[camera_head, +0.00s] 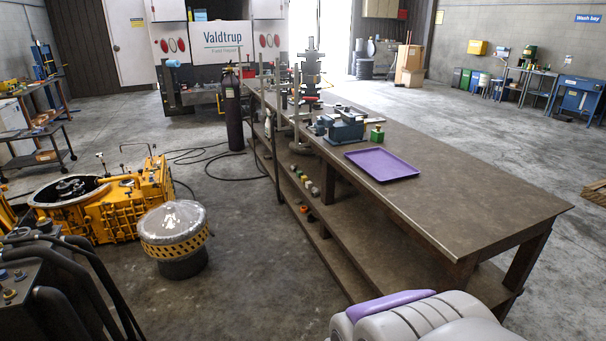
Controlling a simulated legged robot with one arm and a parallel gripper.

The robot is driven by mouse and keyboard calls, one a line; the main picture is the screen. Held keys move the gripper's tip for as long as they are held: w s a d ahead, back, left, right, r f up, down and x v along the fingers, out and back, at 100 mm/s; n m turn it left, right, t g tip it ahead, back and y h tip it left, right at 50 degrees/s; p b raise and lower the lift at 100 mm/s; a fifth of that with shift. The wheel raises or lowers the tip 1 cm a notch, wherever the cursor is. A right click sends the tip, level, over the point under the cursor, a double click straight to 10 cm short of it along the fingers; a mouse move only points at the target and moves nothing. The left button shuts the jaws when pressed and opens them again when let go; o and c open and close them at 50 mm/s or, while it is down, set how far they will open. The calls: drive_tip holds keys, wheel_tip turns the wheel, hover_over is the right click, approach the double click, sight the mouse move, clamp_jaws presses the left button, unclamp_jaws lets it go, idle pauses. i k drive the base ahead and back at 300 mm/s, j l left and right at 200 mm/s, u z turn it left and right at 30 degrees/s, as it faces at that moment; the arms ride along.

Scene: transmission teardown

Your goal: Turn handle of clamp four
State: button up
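A yellow transmission housing (118,212) stands on the floor at the left, with a round open end facing up. A few thin bars or handles (136,148) stick up from it; they are too small to tell whether they are clamp handles. I cannot tell which one, if any, is clamp four. My gripper is not in view. White and purple rounded parts of my own body show at the bottom right.
A domed, plastic-covered part (173,224) on a dark base stands right of the housing. A long workbench (440,195) holds a purple tray (383,164) and a blue vise (341,128). Floor between housing and bench is mostly clear.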

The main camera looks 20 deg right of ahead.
sight(309, 98)
drive_tip(key=i+j+z, duration=0.15)
drive_tip(key=i, duration=0.45)
drive_tip(key=i+j+z, duration=0.15)
drive_tip(key=i, duration=0.4)
drive_tip(key=i+j+z, duration=0.2)
drive_tip(key=i, duration=0.4)
drive_tip(key=i+j+z, duration=0.15)
drive_tip(key=i+j, duration=0.25)
drive_tip(key=i, duration=0.15)
drive_tip(key=i+j+z, duration=0.15)
drive_tip(key=i+j, duration=0.25)
drive_tip(key=i, duration=0.1)
